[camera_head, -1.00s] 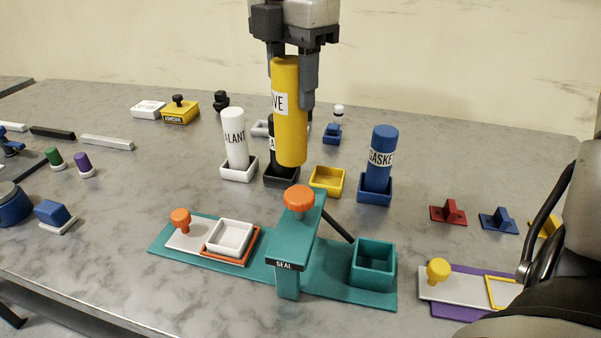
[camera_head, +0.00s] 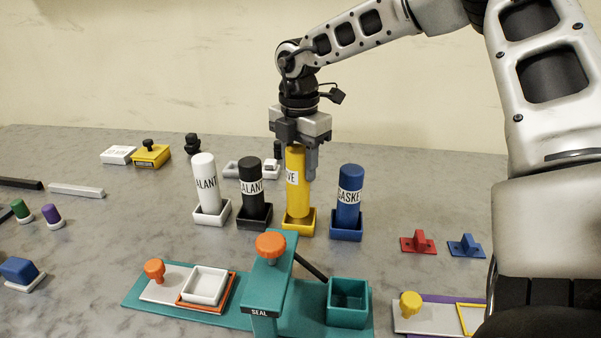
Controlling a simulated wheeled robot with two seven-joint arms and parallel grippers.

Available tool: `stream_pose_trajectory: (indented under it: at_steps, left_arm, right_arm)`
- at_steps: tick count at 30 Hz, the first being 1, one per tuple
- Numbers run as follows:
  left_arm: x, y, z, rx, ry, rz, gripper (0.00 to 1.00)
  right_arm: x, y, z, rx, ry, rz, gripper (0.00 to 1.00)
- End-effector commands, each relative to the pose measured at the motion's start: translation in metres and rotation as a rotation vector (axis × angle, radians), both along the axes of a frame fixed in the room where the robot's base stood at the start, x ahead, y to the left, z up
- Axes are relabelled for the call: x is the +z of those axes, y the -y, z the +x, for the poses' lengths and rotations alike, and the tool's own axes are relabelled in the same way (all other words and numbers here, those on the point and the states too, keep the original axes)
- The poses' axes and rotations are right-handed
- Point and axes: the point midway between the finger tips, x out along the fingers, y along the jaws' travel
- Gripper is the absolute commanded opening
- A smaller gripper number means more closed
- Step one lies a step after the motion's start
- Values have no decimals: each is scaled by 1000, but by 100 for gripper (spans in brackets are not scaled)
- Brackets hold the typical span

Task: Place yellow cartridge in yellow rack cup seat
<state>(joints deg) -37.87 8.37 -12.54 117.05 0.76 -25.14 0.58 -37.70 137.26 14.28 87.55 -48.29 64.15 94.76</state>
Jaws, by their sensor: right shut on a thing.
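The yellow cartridge (camera_head: 298,195) stands about upright with its lower end inside the yellow rack cup (camera_head: 306,229), between the black and blue cartridges. Whether it touches the cup's floor is hidden by the cup wall. My right gripper (camera_head: 298,163) points down from above and is shut on the cartridge's upper part. One dark finger shows on its right side. My left gripper is not in view.
A black cartridge (camera_head: 252,188) stands close on the left, with a white cartridge (camera_head: 206,182) beyond it. A blue cartridge (camera_head: 348,195) stands close on the right. A teal press fixture (camera_head: 268,288) stands in front.

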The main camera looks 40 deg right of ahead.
Motion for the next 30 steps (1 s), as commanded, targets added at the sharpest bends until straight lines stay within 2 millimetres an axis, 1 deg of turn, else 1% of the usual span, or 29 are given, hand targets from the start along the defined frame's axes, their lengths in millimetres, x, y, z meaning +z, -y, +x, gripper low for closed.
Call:
stream_pose_trajectory:
  at_steps: [2,6,8,11,17,20,21,23,30]
  left_arm:
    - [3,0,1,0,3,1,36]
    - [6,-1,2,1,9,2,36]
    - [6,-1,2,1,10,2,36]
    - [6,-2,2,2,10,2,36]
    - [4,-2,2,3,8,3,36]
    - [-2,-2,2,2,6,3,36]
    - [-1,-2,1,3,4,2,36]
    - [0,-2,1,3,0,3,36]
    - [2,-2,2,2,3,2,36]
  right_arm:
    - [-6,6,2,-3,-1,0,6]
    - [-27,5,2,-1,-2,1,6]
    - [-32,5,2,-1,-1,1,6]
    - [-36,4,2,-2,2,1,6]
    - [-36,4,2,-2,2,1,6]
    - [-40,4,2,-1,2,0,6]
    - [-39,4,2,-1,0,0,47]
    - [-39,4,1,-1,0,0,64]
    - [-38,4,1,-2,0,0,64]
